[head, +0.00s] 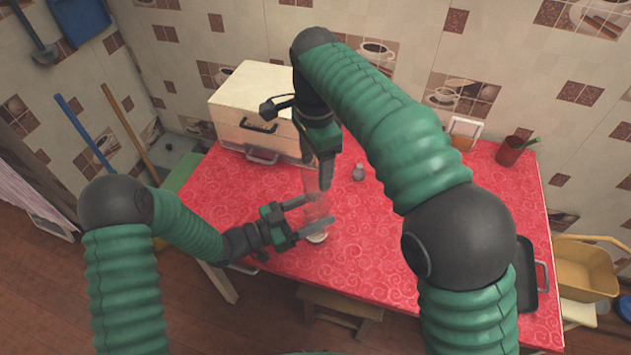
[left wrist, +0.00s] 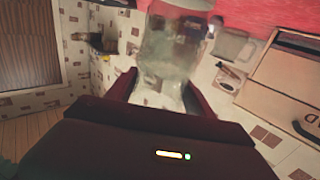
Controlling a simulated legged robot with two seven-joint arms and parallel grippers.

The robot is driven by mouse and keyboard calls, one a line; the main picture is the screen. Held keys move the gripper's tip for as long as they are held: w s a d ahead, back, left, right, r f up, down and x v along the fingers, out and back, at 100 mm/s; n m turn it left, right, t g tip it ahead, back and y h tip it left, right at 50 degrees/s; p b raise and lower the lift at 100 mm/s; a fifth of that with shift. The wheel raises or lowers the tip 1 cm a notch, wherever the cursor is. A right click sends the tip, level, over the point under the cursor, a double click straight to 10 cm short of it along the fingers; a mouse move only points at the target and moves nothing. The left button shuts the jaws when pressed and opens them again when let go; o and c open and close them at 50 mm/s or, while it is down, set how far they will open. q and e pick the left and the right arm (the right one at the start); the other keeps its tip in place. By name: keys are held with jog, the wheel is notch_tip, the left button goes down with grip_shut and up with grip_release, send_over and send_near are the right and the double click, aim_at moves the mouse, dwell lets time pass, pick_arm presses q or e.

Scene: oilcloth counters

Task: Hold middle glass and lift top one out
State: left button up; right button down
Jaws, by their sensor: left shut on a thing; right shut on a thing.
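A stack of clear glasses stands upright near the table's front edge in the head view. My left gripper (head: 316,210) comes in level from the left, shut around the middle glass (head: 314,212). My right gripper (head: 322,170) points down from above, shut on the top glass (head: 310,182). A pale round base (head: 317,238) shows at the foot of the stack, below my left fingers. In the left wrist view, clear glass (left wrist: 175,48) rises between and beyond my left fingers. The clear walls blend together, so I cannot tell how deeply the glasses are nested.
The red patterned table (head: 400,255) is mostly bare around the stack. A cream box (head: 250,100) stands behind at the left. A small grey object (head: 358,173) is nearby.

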pick_arm(q)
jog(key=o, duration=1.7)
pick_arm(e)
jog(key=shift+r, duration=0.9)
jog(key=shift+a, duration=0.1)
pick_arm(q)
jog(key=v, duration=1.2)
jog(key=shift+f, duration=0.15)
